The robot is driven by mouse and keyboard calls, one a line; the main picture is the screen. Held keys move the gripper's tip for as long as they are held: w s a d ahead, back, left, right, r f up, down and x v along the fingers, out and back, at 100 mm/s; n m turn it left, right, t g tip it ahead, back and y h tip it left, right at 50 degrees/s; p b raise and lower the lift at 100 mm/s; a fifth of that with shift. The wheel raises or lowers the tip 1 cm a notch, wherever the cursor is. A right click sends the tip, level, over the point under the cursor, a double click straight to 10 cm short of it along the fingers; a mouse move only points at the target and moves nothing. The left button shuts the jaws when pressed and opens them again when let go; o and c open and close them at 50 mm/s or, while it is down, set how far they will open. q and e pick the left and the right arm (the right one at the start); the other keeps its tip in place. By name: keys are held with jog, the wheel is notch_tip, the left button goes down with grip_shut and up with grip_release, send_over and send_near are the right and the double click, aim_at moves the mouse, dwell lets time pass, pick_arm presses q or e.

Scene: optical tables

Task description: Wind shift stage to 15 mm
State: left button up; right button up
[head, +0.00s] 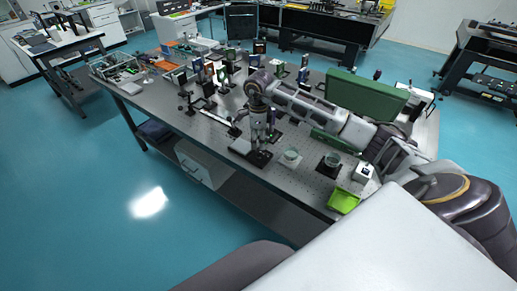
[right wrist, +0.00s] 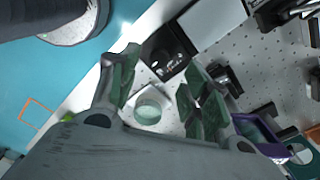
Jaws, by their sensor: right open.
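My right gripper (head: 260,143) reaches in from the right over the front part of the optical table (head: 215,120). In the right wrist view its two green-padded fingers (right wrist: 160,92) are apart with nothing held between them. A small black block with a round knob and pale markings (right wrist: 165,55), which may be the shift stage, lies just beyond the fingertips. It also shows as a dark block (head: 259,159) under the gripper in the head view. The gripper does not visibly touch it. Its scale reading is too small to read. My left gripper is not in view.
A white-based greenish dish (right wrist: 148,108) lies below the fingers. Several optical mounts crowd the table behind. A white box (head: 240,147) lies left of the block.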

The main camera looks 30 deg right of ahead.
aim_at(258, 151)
jog(key=shift+f+p, duration=0.35)
jog(key=shift+f, duration=2.75)
jog(key=c, duration=1)
jog(key=shift+c, duration=0.2)
jog(key=shift+m, duration=0.5)
